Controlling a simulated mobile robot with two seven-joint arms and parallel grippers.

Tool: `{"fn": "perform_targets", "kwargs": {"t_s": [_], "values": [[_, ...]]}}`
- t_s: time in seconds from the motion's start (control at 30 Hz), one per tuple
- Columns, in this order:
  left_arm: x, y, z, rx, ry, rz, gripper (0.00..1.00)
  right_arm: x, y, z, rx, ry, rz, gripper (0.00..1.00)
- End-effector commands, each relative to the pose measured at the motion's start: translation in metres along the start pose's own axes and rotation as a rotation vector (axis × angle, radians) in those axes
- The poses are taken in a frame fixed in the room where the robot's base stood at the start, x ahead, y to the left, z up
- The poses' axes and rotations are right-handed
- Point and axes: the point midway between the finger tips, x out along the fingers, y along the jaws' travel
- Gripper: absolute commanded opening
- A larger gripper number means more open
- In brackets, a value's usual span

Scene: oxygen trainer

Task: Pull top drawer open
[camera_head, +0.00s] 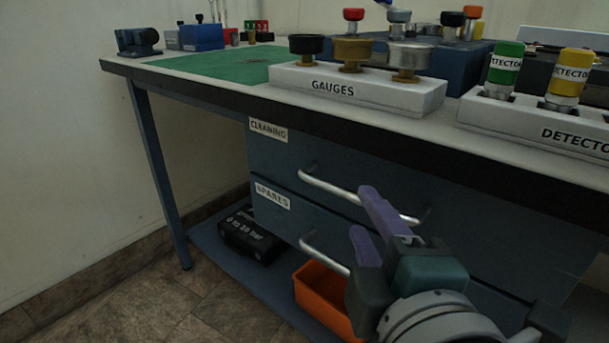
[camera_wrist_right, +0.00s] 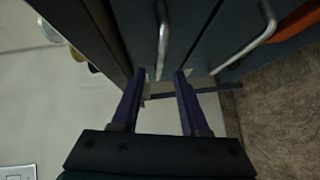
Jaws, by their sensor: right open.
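The top drawer (camera_head: 340,157), labelled CLEANING, is a dark blue front under the bench top and looks shut. Its silver bar handle (camera_head: 330,186) runs across the front; it also shows in the right wrist view (camera_wrist_right: 163,35). My right gripper (camera_head: 363,214) is in front of the drawers, its purple fingers apart near the handle's middle. In the wrist view, the open fingers (camera_wrist_right: 160,74) show the near part of the handle in the gap between their tips. I cannot tell whether they touch it. In the head view a finger hides part of the handle. My left gripper is not in view.
Below is a second drawer labelled SPARES (camera_head: 272,196) with its own handle (camera_head: 322,254). An orange bin (camera_head: 318,295) and a black case (camera_head: 250,236) sit on the low shelf. A GAUGES rack (camera_head: 350,90) and a detector rack (camera_head: 520,120) stand on the bench.

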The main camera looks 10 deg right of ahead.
Motion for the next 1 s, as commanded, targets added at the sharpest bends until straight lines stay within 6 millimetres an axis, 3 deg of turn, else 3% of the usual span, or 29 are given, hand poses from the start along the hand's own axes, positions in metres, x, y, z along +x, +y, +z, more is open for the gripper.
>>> {"fn": "perform_targets", "kwargs": {"t_s": [0.1,0.3,0.7,1.0], "values": [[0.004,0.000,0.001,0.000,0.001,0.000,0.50,0.025,0.000,0.000,0.000,-0.001,0.003,0.45],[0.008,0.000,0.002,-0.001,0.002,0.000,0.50,0.053,0.000,0.001,0.001,-0.002,0.001,0.45],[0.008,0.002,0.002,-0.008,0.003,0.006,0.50,0.061,0.000,0.001,0.002,-0.002,-0.002,0.44],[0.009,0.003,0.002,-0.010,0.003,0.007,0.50,0.061,0.000,0.001,0.002,-0.002,-0.001,0.10]]}}
